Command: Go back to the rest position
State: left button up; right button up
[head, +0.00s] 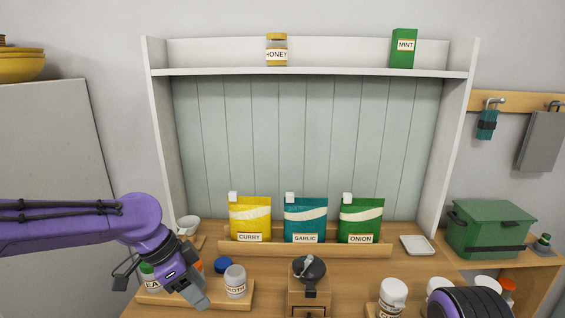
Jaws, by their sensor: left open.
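My left arm comes in from the left, and its purple and grey gripper (188,290) hangs over the front left of the wooden counter. It is open, and I see nothing held in it. It hides part of a low wooden tray (247,297) holding a white jar (235,281), a blue-capped container (223,265) and a green-capped jar (151,283). A purple and black part of my right arm shows at the bottom right edge. My right gripper is outside the picture.
Curry (250,217), garlic (305,218) and onion (360,219) bags stand in a wooden rack (300,249). A grinder (309,283) stands front centre. White jars (392,296) stand near my right arm. A green box (489,232) is at right. Honey (277,50) and mint (403,49) stand on the shelf.

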pick_arm(q)
jog(key=s+f+n+y+b, duration=0.1)
jog(key=s+f+n, duration=0.3)
jog(key=f, duration=0.7)
jog(key=s+a+f+n+t+b, duration=0.1)
jog(key=s+f+n, duration=0.25)
jog(key=f, duration=0.75)
jog(key=s+f+n+y+b, duration=0.15)
jog(key=s+f+n, duration=0.3)
jog(key=f, duration=0.65)
jog(key=s+a+f+n+y, duration=0.1)
jog(key=s+a+f+n, duration=0.1)
jog(key=s, duration=0.4)
jog(key=s+a+f+n+y+b, duration=0.1)
jog(key=s+a+f+n+y, duration=0.1)
jog(key=s+a, duration=0.3)
jog(key=s+a+f+n+t+y+b, duration=0.1)
jog(key=s+a+f+n+y, duration=0.1)
jog(key=s, duration=0.4)
notch_tip(320, 180, down, 3)
jog(key=a+n, duration=0.1)
jog(key=a, duration=0.1)
jog(key=shift+s+a+r+n, duration=0.15)
jog(key=shift+s+a+n, duration=0.15)
jog(key=shift+s+a, duration=0.1)
